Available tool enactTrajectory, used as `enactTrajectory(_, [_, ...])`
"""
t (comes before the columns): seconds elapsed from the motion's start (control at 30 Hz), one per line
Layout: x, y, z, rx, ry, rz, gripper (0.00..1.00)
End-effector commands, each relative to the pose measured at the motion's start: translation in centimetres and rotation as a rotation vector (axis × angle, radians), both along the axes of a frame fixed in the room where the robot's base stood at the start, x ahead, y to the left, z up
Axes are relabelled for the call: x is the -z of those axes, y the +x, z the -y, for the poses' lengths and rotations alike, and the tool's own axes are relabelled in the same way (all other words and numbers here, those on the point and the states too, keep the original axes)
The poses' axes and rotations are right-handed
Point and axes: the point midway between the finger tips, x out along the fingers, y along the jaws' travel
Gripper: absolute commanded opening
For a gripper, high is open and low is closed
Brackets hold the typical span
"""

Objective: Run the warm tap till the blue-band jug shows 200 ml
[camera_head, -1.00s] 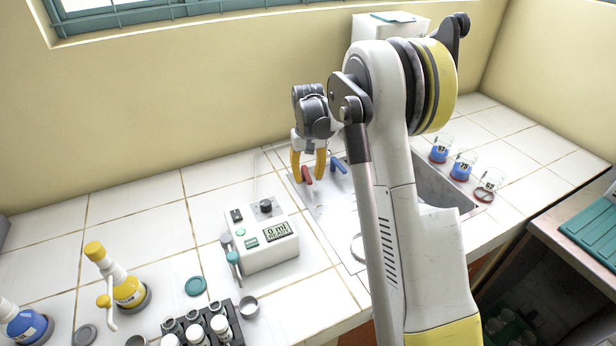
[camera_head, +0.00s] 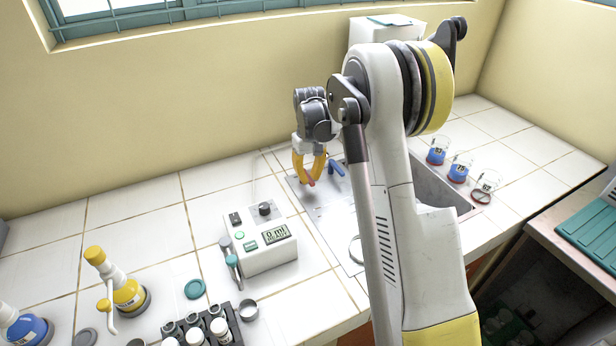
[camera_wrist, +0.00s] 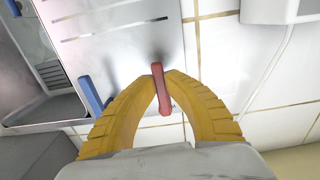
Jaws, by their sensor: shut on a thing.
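The red tap lever (camera_head: 310,182) stands at the left end of the sink's metal deck, beside a blue tap lever (camera_head: 336,168). My gripper (camera_head: 309,178) reaches down with its yellow fingers shut on the red lever. In the wrist view the fingertips (camera_wrist: 161,84) pinch the red lever (camera_wrist: 161,92), and the blue lever (camera_wrist: 90,95) is to the left, clear of them. Three small clear vessels with blue at the bottom or red rims stand right of the sink (camera_head: 437,197). I cannot make out a blue-band jug; my arm covers much of the sink.
A white box with a display reading 0 ml (camera_head: 262,240) stands left of the sink. Yellow (camera_head: 128,293) and blue (camera_head: 25,328) bottles and a dark vial rack (camera_head: 236,322) are at the front left. Tiles behind the box are clear.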

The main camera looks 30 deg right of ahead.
Motion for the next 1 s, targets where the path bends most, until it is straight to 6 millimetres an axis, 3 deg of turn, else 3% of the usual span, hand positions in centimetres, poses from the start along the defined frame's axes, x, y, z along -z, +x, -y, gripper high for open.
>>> enactTrajectory(0.07, [0.1,0.0,0.0,0.000,-0.001,-0.001,0.00])
enactTrajectory(0.1, [0.1,0.0,0.0,0.000,-0.001,-0.001,0.16])
enactTrajectory(0.17, [0.1,0.0,0.0,0.001,-0.001,-0.001,0.34])
enactTrajectory(0.2, [0.1,0.0,0.0,0.001,-0.001,-0.001,0.36])
enactTrajectory(0.57, [-0.7,0.0,0.0,0.001,0.000,0.000,0.36])
enactTrajectory(1.0, [-9.5,0.0,0.0,0.001,-0.001,-0.001,0.36])
